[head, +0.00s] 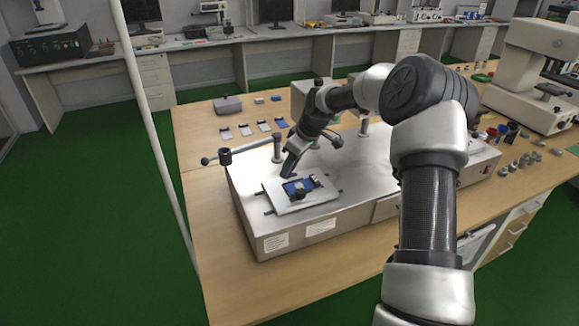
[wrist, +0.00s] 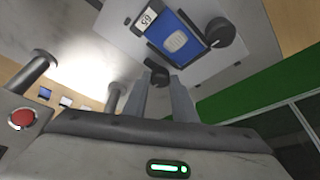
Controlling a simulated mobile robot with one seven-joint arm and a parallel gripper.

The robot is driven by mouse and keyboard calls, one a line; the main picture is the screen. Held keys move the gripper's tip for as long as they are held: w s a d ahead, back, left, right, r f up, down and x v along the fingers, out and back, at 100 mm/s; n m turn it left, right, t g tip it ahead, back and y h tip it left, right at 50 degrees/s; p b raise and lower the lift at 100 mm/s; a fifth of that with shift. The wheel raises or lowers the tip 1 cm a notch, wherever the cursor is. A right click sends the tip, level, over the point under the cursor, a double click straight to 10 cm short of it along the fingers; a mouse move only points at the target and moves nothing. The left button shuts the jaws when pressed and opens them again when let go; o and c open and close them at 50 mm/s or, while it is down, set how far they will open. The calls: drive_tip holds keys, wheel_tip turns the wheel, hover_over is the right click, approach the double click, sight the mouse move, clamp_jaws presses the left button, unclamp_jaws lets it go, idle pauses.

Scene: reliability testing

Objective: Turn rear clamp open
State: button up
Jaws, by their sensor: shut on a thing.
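A pale fixture plate (head: 273,190) lies on the grey test machine, with a blue part (head: 293,187) on it. The blue part also shows in the wrist view (wrist: 172,36), with a white label at its edge. Two dark clamp knobs stand at the part. One knob (wrist: 220,32) is at the upper right of the wrist view, clear of my fingers. The rear clamp knob (wrist: 158,74) is at my fingertips. My gripper (head: 286,174) points down at the rear edge of the part. It is shut on the rear clamp, which the fingers partly hide.
A lever with black balls (head: 225,157) and a metal post (head: 277,148) rise from the machine near my gripper. A red button (wrist: 22,118) shows at left in the wrist view. Several small samples (head: 245,130) lie on the wooden table behind.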

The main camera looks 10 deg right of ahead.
drive_tip(key=o, duration=1)
drive_tip(key=shift+o, duration=0.2)
drive_tip(key=shift+r, duration=0.1)
drive_tip(key=v, duration=1.7)
drive_tip(key=shift+p, duration=0.4)
drive_tip(key=shift+r, duration=0.15)
